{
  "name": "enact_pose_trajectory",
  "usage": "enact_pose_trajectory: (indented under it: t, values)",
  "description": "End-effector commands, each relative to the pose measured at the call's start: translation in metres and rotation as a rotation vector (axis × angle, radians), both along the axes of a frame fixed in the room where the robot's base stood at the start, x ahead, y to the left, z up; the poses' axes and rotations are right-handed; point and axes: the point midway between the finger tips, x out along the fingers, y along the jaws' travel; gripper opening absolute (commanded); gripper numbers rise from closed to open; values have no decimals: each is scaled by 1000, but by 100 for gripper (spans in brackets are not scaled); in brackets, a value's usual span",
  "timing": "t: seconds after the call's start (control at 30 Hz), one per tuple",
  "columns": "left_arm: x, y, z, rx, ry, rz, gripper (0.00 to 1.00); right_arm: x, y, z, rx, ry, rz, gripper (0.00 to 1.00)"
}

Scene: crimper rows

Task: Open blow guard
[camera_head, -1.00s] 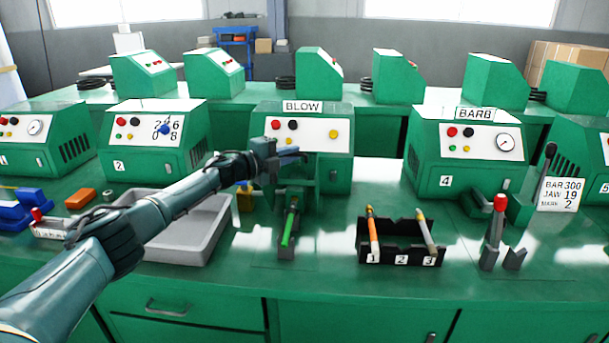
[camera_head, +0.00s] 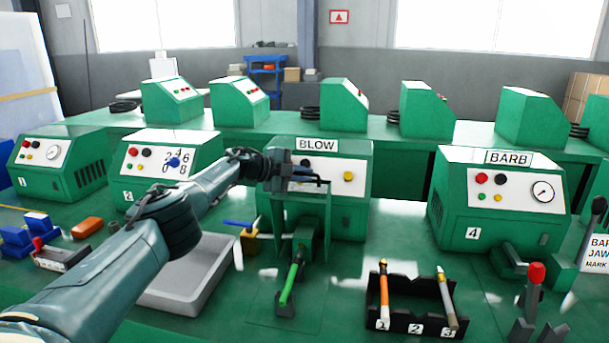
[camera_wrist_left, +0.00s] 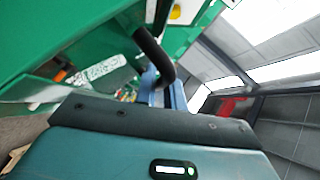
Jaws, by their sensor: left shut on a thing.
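The machine with the BLOW sign (camera_head: 317,145) is a green box with a white panel with red, black and yellow buttons. Its green blow guard (camera_head: 287,212) stands at the front, with a dark bar handle (camera_head: 312,180) at its top. My left gripper (camera_head: 292,172) is shut on this handle, in front of the panel and covering part of it. In the left wrist view, the dark curved handle (camera_wrist_left: 155,55) runs to a blue finger (camera_wrist_left: 178,97); the exact contact is partly hidden. My right gripper is not in view.
A bright green-handled part (camera_head: 290,284) sits below the guard. A grey tray (camera_head: 185,285) lies under my left arm. A black rack (camera_head: 415,316) with several numbered places holds two pen-like tools. The BARB machine (camera_head: 500,205) stands to the right.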

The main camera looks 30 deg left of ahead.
Motion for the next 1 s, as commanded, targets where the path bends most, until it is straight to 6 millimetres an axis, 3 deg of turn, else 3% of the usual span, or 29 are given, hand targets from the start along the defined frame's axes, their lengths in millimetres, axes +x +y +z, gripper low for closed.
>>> enact_pose_trajectory:
  t: [0.4, 0.43, 0.7, 1.0]
  values:
    - [0, -3, -2, -5, 9, -7, 0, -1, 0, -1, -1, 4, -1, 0]
    - [0, -3, -2, -5, 9, -7, 12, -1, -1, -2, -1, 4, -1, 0]
    - [0, -2, -2, -2, 7, -5, 33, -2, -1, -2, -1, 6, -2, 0]
    - [0, 0, -1, 0, 7, -2, 33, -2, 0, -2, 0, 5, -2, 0]
